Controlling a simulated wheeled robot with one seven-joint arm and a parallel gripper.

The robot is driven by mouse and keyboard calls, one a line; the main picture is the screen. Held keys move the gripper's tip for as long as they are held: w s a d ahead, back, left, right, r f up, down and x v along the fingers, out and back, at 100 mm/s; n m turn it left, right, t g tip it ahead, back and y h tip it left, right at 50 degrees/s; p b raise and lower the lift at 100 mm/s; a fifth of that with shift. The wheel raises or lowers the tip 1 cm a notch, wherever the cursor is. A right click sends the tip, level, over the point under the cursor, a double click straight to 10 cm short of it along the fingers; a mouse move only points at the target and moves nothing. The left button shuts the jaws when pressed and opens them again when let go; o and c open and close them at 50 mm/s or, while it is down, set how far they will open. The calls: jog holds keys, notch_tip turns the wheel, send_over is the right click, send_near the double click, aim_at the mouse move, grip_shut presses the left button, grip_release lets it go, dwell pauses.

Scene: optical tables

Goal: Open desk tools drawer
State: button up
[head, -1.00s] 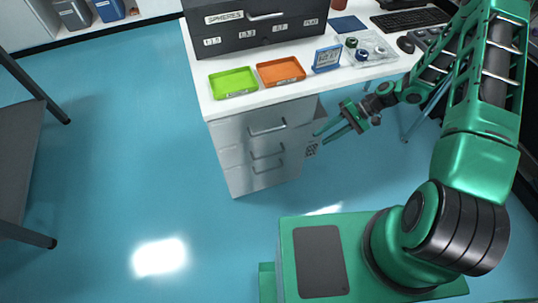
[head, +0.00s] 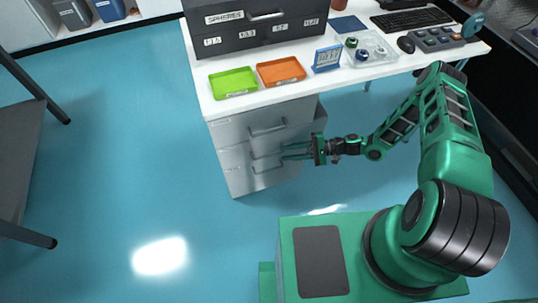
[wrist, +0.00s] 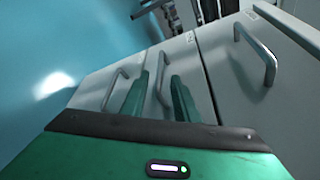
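The white desk's drawer unit (head: 235,150) has three closed drawers with metal bar handles. The labels are too small to read, so I cannot tell which is the tools drawer. The middle handle (wrist: 161,88) lies between my gripper's two green fingers in the wrist view. My gripper (head: 284,153) points left at the drawer fronts and is open (wrist: 163,85), its fingers apart. I cannot tell whether they touch the handle. The top handle (wrist: 262,55) is to the right in the wrist view, and the bottom handle (wrist: 114,88) is to the left.
The floor left of the drawers is clear. A dark table (head: 18,160) stands at the far left.

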aim_at(269, 155)
jog(key=x, duration=0.8)
jog(key=shift+c, duration=0.7)
grip_shut()
